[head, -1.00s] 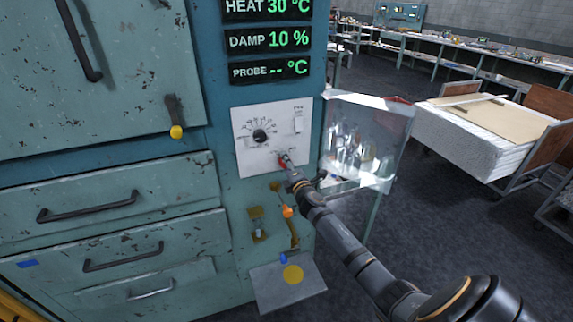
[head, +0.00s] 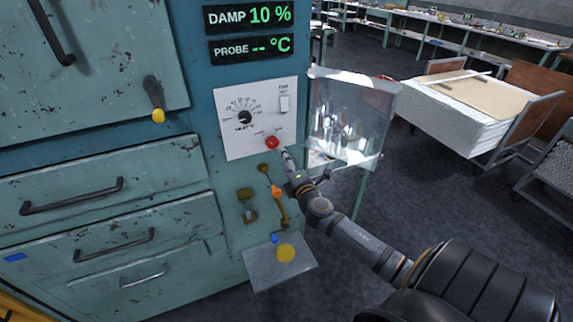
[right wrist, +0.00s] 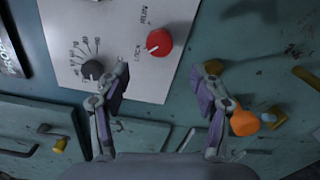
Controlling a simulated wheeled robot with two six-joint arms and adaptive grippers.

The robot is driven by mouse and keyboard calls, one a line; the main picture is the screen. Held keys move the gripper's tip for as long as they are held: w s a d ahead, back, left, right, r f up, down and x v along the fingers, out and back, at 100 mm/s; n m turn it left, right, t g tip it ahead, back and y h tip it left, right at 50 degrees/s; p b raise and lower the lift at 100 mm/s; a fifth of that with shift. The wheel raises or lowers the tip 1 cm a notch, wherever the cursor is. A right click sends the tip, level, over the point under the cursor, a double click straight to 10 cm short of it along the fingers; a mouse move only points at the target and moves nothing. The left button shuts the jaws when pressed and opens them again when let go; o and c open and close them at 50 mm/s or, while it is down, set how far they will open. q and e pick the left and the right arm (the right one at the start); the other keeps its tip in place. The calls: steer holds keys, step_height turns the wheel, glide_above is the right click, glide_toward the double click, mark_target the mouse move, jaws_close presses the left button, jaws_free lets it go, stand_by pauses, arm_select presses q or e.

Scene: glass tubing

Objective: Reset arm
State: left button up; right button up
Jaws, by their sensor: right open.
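My right arm reaches in from the lower right in the head view. Its gripper (head: 289,158) is just below the red knob (head: 271,143) on the white control panel (head: 235,143). In the right wrist view the gripper (right wrist: 160,88) is open, its fingers well apart with nothing between them. The red knob (right wrist: 159,41) shows there beyond the fingertips, clear of both, beside a black dial (right wrist: 92,70). My left gripper is in neither view.
An open clear cover (head: 350,118) stands right of the panel. Below are an orange-tipped lever (head: 277,191), a brass latch (head: 246,205) and a metal plate (head: 262,267) with a yellow disc. A loaded cart (head: 470,110) stands on open floor at right.

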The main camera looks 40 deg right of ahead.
steer(key=shift+s+a, duration=0.15)
steer(key=shift+s, duration=0.35)
steer(key=shift+f, duration=0.1)
steer(key=s+d+f+m+g, duration=0.2)
steer(key=f+m, duration=0.1)
steer(key=f, duration=0.7)
steer(key=s+d+f+m+g, duration=0.2)
steer(key=s+f+g, duration=0.1)
steer(key=f, duration=0.7)
steer(key=s+a+f+m+g, duration=0.1)
steer(key=s+f+m+g, duration=0.1)
steer(key=s+f, duration=0.55)
steer(key=s+f+m+g, duration=0.25)
steer(key=s+f, duration=0.25)
steer(key=f, duration=0.6)
steer(key=s+a+f+m+g+y, duration=0.1)
steer(key=s+a+f, duration=0.3)
steer(key=s, duration=0.5)
steer(key=s+a+f+m+g+y, duration=0.1)
steer(key=s+a+f+m+g, duration=0.2)
steer(key=s+f, duration=0.5)
steer(key=s+a+f+m+g+y, duration=0.1)
steer(key=s+a+f+m, duration=0.3)
steer(key=s, duration=0.7)
steer(key=a+f+g, duration=0.1)
steer(key=a+f, duration=0.1)
steer(key=a, duration=0.1)
steer(key=shift+s+a+g+y+b, duration=0.15)
steer(key=shift+s+g+y+b, duration=0.15)
steer(key=shift+s+g+b, duration=0.1)
